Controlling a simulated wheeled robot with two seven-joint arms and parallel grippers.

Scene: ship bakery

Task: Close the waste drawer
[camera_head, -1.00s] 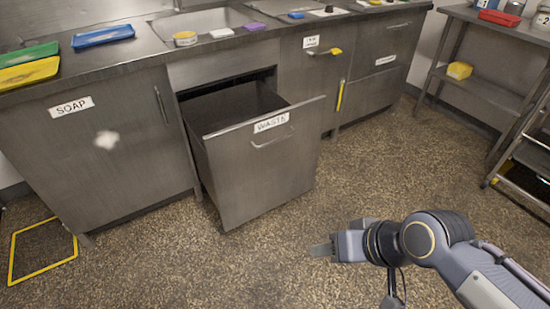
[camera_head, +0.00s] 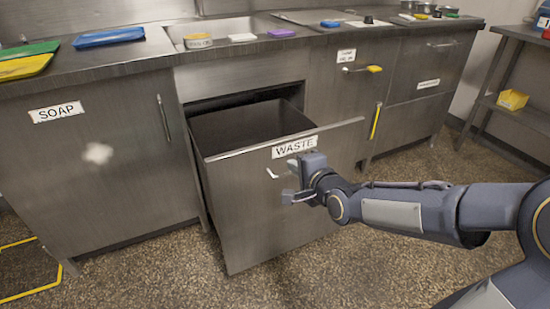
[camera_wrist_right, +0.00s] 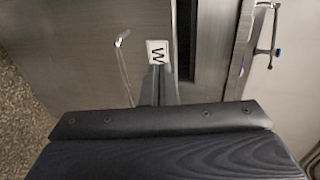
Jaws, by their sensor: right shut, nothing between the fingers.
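The waste drawer (camera_head: 240,205) is a tall steel bin front with a "WASTE" label (camera_head: 294,147), pulled out from the counter with its dark inside showing. My right gripper (camera_head: 290,183) is shut and empty, in front of the drawer face just below the label. It hides part of the drawer's handle (camera_head: 271,173). In the right wrist view the shut fingers (camera_wrist_right: 159,82) point at the drawer face beside the handle (camera_wrist_right: 122,65) and cover part of the label (camera_wrist_right: 157,51). I cannot tell whether they touch the face. My left gripper is not in view.
The soap cabinet (camera_head: 90,165) is shut, left of the drawer. Cabinets with a yellow-tagged handle (camera_head: 374,69) stand to the right. The counter (camera_head: 150,58) above holds blue, green and yellow trays and a sink. A yellow floor frame (camera_head: 30,292) lies lower left.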

